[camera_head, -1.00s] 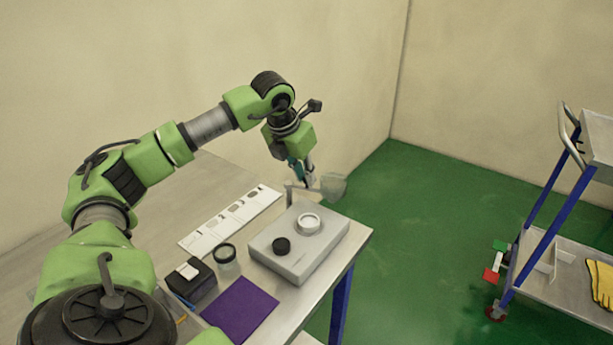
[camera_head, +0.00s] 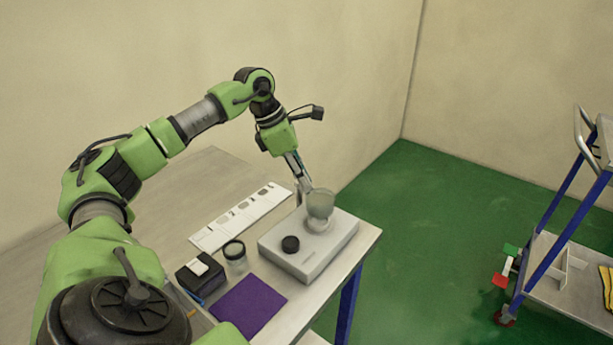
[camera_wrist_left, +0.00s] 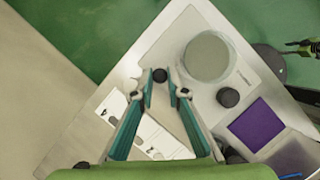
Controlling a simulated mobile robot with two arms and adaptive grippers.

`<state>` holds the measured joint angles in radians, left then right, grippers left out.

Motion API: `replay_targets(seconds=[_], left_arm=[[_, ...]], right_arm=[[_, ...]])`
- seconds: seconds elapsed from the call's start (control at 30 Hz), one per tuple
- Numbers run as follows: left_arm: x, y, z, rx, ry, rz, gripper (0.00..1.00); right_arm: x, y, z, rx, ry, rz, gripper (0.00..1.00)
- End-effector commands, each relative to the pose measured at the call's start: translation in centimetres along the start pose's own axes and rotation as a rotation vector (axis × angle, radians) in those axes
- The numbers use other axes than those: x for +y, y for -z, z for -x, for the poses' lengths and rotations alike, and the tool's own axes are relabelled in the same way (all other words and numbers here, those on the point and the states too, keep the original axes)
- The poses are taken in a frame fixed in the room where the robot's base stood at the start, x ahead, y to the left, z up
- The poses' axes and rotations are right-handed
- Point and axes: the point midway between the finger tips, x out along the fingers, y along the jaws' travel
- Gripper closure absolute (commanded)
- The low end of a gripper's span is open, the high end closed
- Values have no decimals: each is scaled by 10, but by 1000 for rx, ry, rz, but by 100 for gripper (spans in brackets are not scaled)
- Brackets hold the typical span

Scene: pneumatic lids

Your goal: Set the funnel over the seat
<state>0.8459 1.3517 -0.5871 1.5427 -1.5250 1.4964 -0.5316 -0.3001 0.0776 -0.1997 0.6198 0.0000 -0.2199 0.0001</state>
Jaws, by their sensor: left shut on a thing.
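The funnel (camera_head: 320,203), a translucent grey cup, stands above the white ring seat (camera_head: 318,225) on the grey box's top. In the head view it overlaps the seat; I cannot tell whether they touch. My left gripper (camera_head: 303,192) comes down at the funnel's left side and is shut on it. In the left wrist view, the funnel (camera_wrist_left: 207,57) is a round disc to the right of my left fingers (camera_wrist_left: 164,84) and hides the seat. The exact grip spot is unclear. My right gripper is not seen.
The grey box (camera_head: 295,262) carries a black knob (camera_head: 290,244). A dark-lidded jar (camera_head: 235,254), a black box (camera_head: 199,276), a purple mat (camera_head: 249,304) and a white printed strip (camera_head: 238,219) lie left and front. A blue-framed trolley (camera_head: 560,220) stands far right.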

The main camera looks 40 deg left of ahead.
Motion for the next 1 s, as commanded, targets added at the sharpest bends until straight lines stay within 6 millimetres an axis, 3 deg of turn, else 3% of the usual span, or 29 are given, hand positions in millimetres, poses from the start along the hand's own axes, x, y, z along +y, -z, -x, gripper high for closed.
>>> replay_targets(seconds=[0.6,0.63,0.67,1.0], left_arm=[[0,2,1,2,15,-40,100],[0,2,1,2,15,-40,81],[0,2,1,2,15,-40,78],[0,2,3,1,14,-39,78]], right_arm=[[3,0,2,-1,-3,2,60],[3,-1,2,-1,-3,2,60],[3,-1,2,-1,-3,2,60],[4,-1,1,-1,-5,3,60]])
